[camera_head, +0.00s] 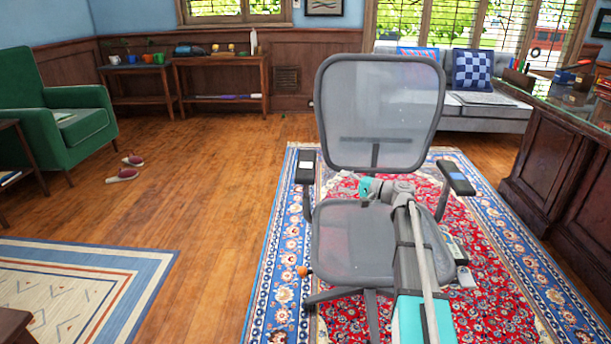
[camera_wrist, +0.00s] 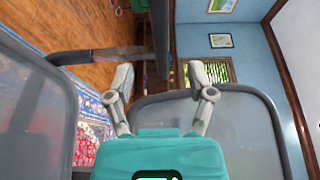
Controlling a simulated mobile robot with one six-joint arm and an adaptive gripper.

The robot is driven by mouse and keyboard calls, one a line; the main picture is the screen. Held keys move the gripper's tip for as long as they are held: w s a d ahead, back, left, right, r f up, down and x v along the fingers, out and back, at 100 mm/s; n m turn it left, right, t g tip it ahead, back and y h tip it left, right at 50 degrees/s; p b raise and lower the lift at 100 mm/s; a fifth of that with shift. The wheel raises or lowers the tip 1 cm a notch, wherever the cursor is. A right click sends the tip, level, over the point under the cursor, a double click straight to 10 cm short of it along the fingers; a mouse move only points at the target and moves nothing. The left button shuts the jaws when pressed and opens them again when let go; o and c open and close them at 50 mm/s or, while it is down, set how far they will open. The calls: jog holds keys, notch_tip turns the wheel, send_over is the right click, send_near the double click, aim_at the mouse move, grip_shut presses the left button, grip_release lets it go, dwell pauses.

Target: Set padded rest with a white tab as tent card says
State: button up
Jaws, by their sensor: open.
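The grey mesh office chair (camera_head: 365,245) has two padded armrests. The left armrest (camera_head: 305,172) carries a small white tab (camera_head: 307,156) near its far end. The right armrest (camera_head: 456,180) carries a blue tab. My gripper (camera_head: 350,180) is over the seat, between the armrests and in front of the backrest, apart from the white-tabbed rest. In the wrist view my gripper (camera_wrist: 160,75) has its two grey fingers spread with nothing between them. A dark bar beyond the fingers there may be chair structure; I cannot tell which part. I cannot make out a tent card.
A dark wood desk (camera_head: 555,165) with a glass top and small items stands at the right. A grey sofa (camera_head: 480,115) is behind the chair. A green armchair (camera_head: 65,115) and red shoes (camera_head: 123,174) are at the left.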

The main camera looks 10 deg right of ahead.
aim_at(306, 173)
jog(key=shift+a, duration=0.1)
jog(key=shift+x, duration=6.8)
grip_shut()
